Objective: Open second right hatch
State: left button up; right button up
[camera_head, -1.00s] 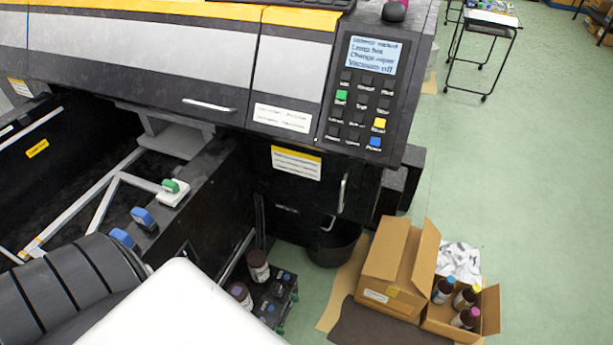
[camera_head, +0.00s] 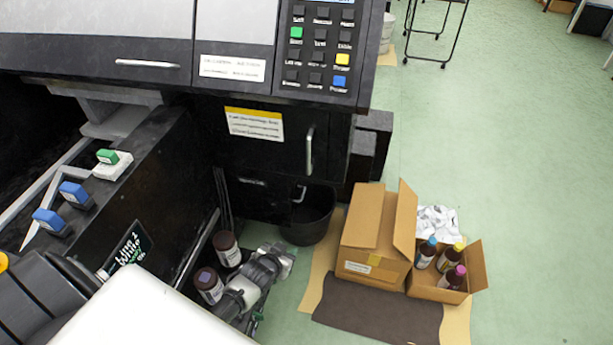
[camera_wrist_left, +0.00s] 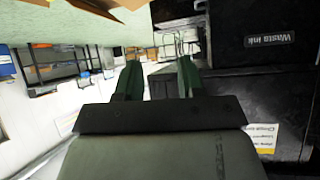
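The large black printer shows a dark hatch (camera_head: 270,155) with a vertical metal handle (camera_head: 310,150) and a white-yellow label, low under the control panel. It looks closed. A grey upper cover (camera_head: 120,45) with a horizontal handle (camera_head: 147,63) is further left. I cannot tell for certain which is the second right hatch. My left gripper (camera_head: 285,258) is below and left of the vertical handle, apart from it. In the left wrist view its two fingers (camera_wrist_left: 158,80) are spread with nothing between them. A black panel marked "Waste ink" (camera_wrist_left: 265,75) is at right there. My right gripper is not in view.
Dark bottles (camera_head: 227,248) stand low beside my left gripper. A black bin (camera_head: 307,225) is under the hatch. An open cardboard box (camera_head: 370,250) and a smaller one with bottles (camera_head: 470,285) are on the floor to the right. Green floor (camera_head: 500,150) is clear further right.

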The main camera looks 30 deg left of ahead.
pick_arm(q)
jog(key=w+a+r+t+b, duration=0.2)
jog(key=w+r+t+b, duration=0.2)
jog(key=w+r, duration=0.5)
jog(key=t+b, duration=0.2)
jog(key=t, duration=0.1)
send_near(308, 157)
jog(key=shift+n, duration=0.4)
jog(key=w, duration=0.4)
jog(key=shift+w+r+b, duration=0.15)
jog(key=shift+w+b, duration=0.15)
jog(key=w, duration=0.5)
jog(key=shift+a+b, duration=0.2)
jog(key=shift+b, duration=0.1)
jog(key=shift+w, duration=0.5)
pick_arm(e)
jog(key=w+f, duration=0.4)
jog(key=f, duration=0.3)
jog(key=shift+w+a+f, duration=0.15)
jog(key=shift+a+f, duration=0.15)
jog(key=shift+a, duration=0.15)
pick_arm(q)
grip_shut()
